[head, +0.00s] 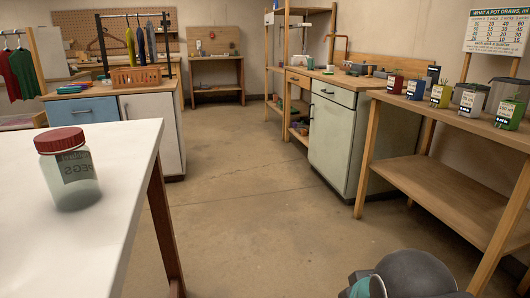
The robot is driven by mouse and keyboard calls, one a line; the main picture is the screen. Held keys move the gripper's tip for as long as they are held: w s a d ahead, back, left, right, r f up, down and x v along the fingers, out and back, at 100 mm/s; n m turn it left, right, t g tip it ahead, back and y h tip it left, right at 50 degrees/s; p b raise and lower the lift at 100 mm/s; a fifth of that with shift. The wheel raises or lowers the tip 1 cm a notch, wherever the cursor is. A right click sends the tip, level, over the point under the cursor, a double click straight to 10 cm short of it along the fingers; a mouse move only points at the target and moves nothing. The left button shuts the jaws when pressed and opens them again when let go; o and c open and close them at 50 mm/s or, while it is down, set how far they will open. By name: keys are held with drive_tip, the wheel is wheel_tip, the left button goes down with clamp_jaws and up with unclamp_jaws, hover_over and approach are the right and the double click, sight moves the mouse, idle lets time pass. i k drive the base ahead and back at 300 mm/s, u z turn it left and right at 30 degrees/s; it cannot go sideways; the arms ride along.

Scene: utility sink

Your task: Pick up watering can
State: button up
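I cannot make out a watering can in the head view. Small green items (327,72) lie on the far right counter, too small to identify. A grey rounded part with a teal ring at the bottom right edge appears to be part of my own arm. My gripper's fingers do not show.
A white table (112,215) at near left holds a red-lidded jar (68,168). A wooden bench (455,185) at right carries several labelled tins (440,95). A pale green cabinet (333,140) stands behind it. A basket (136,78) sits on the left counter. The middle floor is clear.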

sight(310, 62)
drive_tip(key=i, duration=6.55)
drive_tip(key=z, duration=0.35)
